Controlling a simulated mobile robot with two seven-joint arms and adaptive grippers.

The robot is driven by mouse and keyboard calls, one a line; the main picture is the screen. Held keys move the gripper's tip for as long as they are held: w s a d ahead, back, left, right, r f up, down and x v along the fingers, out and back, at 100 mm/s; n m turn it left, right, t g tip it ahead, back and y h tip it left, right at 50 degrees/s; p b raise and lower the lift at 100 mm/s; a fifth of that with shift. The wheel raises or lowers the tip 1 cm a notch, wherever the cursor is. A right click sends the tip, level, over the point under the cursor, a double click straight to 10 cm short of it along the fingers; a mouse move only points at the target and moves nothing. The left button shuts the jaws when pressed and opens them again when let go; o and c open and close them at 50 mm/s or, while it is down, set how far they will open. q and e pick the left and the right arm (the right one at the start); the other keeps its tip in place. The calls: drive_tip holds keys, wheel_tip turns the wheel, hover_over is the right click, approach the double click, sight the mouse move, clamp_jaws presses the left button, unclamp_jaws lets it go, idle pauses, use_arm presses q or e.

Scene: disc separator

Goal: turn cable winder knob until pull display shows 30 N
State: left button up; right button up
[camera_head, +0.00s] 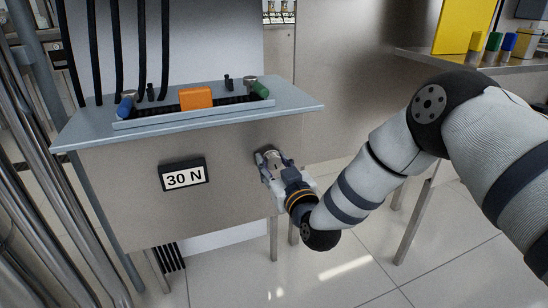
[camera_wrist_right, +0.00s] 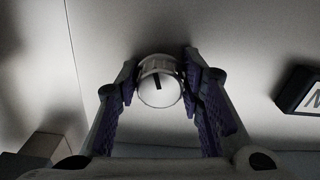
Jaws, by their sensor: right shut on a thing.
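The display (camera_head: 184,175) on the metal front panel is a white plate in a black frame and reads "30 N". The winder knob (camera_wrist_right: 160,84) is round and pale with a black mark on its face; it sticks out of the panel. My right gripper (camera_head: 267,157) is at the panel, right of the display. In the wrist view my right gripper (camera_wrist_right: 159,82) has its two fingers shut on the knob, one on each side. In the head view the gripper mostly hides the knob. My left gripper is in neither view.
Above the panel is a grey-blue shelf top (camera_head: 90,128) with a tray holding an orange block (camera_head: 196,97). Black cables (camera_head: 118,50) hang at the left. A side table (camera_head: 425,57) with a yellow board stands at the right. The tiled floor below is open.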

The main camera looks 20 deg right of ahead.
drive_tip(key=o, duration=1.2)
drive_tip(key=s, duration=1.2)
drive_tip(key=shift+d, duration=0.2)
